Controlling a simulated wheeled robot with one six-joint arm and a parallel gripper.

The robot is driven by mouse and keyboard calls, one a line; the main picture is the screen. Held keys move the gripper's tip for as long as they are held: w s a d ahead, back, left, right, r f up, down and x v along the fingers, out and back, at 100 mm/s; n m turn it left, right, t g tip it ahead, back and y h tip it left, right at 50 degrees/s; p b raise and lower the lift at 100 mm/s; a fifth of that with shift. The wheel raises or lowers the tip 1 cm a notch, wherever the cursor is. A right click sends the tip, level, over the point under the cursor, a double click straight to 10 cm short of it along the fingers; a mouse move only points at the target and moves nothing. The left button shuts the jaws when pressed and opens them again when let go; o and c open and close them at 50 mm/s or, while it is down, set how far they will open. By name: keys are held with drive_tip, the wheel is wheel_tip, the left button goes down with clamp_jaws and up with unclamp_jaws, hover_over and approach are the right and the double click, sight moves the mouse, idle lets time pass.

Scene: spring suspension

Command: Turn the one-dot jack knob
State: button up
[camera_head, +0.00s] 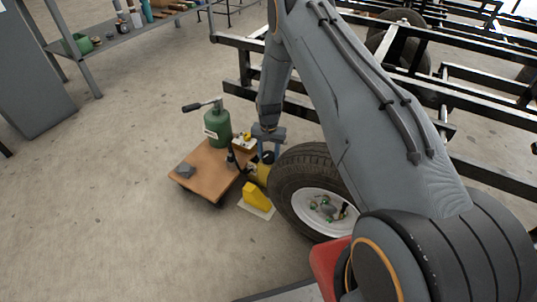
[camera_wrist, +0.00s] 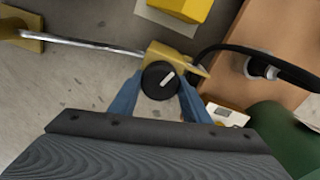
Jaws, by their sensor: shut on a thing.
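A round black knob (camera_wrist: 159,82) with a white pointer mark sits on a yellow jack body (camera_wrist: 172,56) in the wrist view. My gripper (camera_wrist: 161,84) has its two blue fingers on either side of the knob, shut on it. The white mark points up and right. I cannot make out any dots. In the head view my gripper (camera_head: 267,156) reaches down from above to the yellow jack (camera_head: 262,173), beside the tyre. The arm and fingers partly hide the knob there.
A brown cart (camera_head: 196,170) carries a green tank (camera_head: 217,126) left of the jack. A yellow wedge block (camera_head: 256,196) stands in front on a pale plate. A wheel (camera_head: 300,170) is close on the right. A black hose (camera_wrist: 245,50) runs near my right finger.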

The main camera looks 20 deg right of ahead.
sight(269, 154)
drive_tip(key=shift+m, duration=0.4)
drive_tip(key=o, duration=1)
drive_tip(key=shift+o, duration=0.2)
drive_tip(key=shift+r, duration=0.1)
wheel_tip(269, 154, up, 8)
drive_tip(key=p, duration=0.2)
drive_tip(key=shift+p, duration=0.4)
drive_tip(key=shift+f, duration=0.2)
